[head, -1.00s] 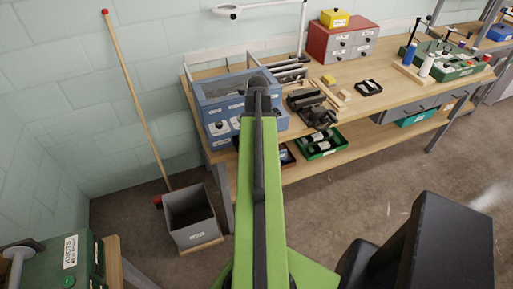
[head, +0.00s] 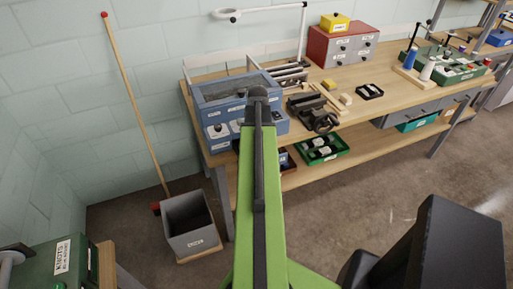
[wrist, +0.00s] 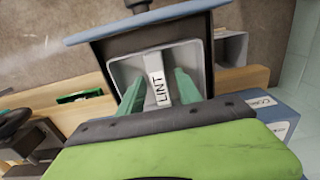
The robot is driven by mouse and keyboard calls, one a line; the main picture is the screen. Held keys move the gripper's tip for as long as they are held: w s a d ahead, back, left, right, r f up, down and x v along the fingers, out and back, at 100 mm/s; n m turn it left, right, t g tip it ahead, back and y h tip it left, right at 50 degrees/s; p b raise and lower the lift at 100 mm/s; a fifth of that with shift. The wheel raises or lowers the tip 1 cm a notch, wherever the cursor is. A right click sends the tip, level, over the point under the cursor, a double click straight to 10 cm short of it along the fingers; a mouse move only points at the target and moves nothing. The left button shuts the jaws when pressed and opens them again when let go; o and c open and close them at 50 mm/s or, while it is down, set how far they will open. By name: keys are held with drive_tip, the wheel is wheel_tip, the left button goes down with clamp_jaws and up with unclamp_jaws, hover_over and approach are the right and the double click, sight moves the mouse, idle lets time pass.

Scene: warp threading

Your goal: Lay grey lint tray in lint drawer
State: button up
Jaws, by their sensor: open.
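In the wrist view, the grey lint tray (wrist: 129,70) sits inside the dark, pulled-out drawer (wrist: 104,50), which has a blue front (wrist: 170,17). A white bar labelled LINT (wrist: 158,84) crosses the tray. My gripper (wrist: 159,76) is open, with one green finger on each side of the bar and a visible gap to it. The fingers reach down into the tray's outline. In the head view, my arm hides the drawer, tray and fingers; only the blue cabinet (head: 210,98) shows around it.
The wooden workbench (head: 340,103) carries a dark vise (head: 308,108), a red-grey drawer box (head: 343,46) and small parts right of the cabinet. A grey bin (head: 190,228) and leaning pole (head: 135,105) stand to the left. Floor in front is partly clear.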

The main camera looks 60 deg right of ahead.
drive_tip(key=shift+r, duration=0.1)
wheel_tip(320, 180, up, 12)
drive_tip(key=p, duration=1.2)
drive_tip(key=w+a+n, duration=0.3)
drive_tip(key=w+a, duration=1.4)
drive_tip(key=a, duration=0.5)
drive_tip(key=w+a+n, duration=0.2)
drive_tip(key=a, duration=1.2)
drive_tip(key=w+a+n, duration=0.2)
drive_tip(key=a, duration=1.2)
drive_tip(key=shift+w+a, duration=0.3)
drive_tip(key=shift+w, duration=0.1)
